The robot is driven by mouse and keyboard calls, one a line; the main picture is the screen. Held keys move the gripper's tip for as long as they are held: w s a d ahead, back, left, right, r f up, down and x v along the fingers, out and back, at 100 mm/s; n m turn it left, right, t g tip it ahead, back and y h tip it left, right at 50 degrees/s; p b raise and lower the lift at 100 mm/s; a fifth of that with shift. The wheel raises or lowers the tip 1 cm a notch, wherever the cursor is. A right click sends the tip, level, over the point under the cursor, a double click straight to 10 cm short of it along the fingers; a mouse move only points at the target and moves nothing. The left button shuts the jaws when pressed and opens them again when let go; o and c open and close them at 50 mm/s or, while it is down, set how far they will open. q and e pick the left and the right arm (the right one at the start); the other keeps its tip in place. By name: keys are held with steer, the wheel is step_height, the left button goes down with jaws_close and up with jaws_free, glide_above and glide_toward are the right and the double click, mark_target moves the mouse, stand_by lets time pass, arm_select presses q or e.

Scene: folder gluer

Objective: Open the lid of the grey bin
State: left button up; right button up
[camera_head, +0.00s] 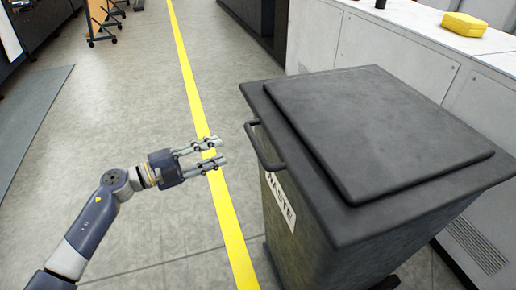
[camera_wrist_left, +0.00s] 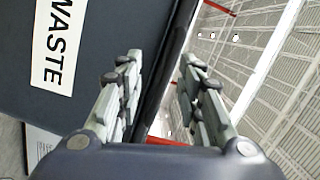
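The grey bin (camera_head: 300,235) stands at the right in the head view, with a white WASTE label (camera_head: 280,201) on its front. Its dark lid (camera_head: 375,120) lies shut on top. A bar handle (camera_head: 264,150) sticks out from the lid's front edge. My left gripper (camera_head: 222,152) is open and empty, to the left of the handle and apart from it. In the left wrist view the fingers (camera_wrist_left: 160,95) are spread, with the bin's dark front and WASTE label (camera_wrist_left: 58,45) at the left. My right gripper is not in view.
A yellow line (camera_head: 196,105) runs along the grey floor beside the bin. White cabinets (camera_head: 400,50) stand behind the bin, with a yellow case (camera_head: 464,24) on top. A grey mat (camera_head: 30,120) lies at the left. The floor left of the bin is clear.

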mark_target(258, 145)
arm_select(q)
steer(key=s+d+r+m+g, duration=0.2)
steer(key=s+r+m+g, duration=0.1)
steer(key=s+r+m, duration=0.1)
steer(key=shift+m+g+y, duration=0.3)
steer(key=shift+m+y, duration=0.2)
steer(key=shift+m, duration=0.1)
steer(key=b+x, duration=0.1)
steer(key=x, duration=0.4)
steer(key=b+x, duration=0.1)
steer(key=x, duration=0.4)
steer(key=shift+w+d+r, duration=0.1)
steer(key=shift+d+r, duration=0.05)
steer(key=shift+r, duration=0.05)
steer(key=shift+d, duration=0.15)
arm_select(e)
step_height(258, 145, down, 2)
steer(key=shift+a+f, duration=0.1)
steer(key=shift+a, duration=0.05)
arm_select(q)
steer(key=shift+c, duration=0.3)
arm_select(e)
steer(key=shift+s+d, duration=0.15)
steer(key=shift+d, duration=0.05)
arm_select(q)
jaws_close()
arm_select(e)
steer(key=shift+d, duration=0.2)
